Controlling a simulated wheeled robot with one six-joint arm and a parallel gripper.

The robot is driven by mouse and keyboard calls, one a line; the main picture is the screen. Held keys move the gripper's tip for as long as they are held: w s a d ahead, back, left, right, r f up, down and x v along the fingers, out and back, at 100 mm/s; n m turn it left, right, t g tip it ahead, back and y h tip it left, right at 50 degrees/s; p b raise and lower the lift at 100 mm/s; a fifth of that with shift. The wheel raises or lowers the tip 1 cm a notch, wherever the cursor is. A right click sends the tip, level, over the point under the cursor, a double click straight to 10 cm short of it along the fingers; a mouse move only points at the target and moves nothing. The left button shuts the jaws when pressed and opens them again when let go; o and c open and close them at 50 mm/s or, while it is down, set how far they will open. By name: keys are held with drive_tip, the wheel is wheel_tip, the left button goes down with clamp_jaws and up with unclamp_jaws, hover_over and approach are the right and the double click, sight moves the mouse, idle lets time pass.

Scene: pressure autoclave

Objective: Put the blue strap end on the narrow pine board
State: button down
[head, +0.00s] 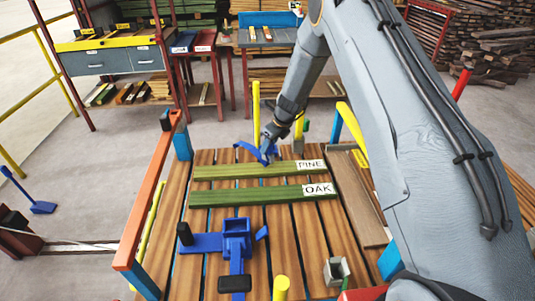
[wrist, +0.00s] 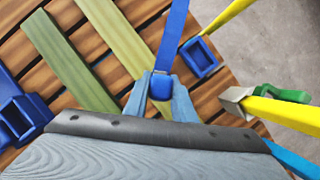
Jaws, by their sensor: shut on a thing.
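My gripper (head: 267,146) is shut on the blue strap end (head: 249,150), just beyond the far edge of the pine board. In the wrist view, my gripper (wrist: 161,88) has its two light blue fingers on either side of the blue strap end (wrist: 162,80), and the strap runs up the picture from there. The narrow green pine board (head: 240,172), labelled PINE, lies across the slatted table. In the wrist view, the pine board (wrist: 115,38) is to the left of the fingers.
The oak board (head: 255,195) lies parallel, nearer the table front. A blue fixture (head: 237,232) stands at the front middle and a grey square block (head: 337,270) at the front right. A blue socket (wrist: 199,60) and yellow post (wrist: 225,14) are close right of my fingers.

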sight(268, 154)
drive_tip(key=shift+f+p, duration=0.5)
drive_tip(key=shift+f, duration=1.35)
drive_tip(key=shift+f, duration=0.1)
drive_tip(key=c, duration=1.5)
unclamp_jaws()
drive_tip(key=shift+f, duration=0.1)
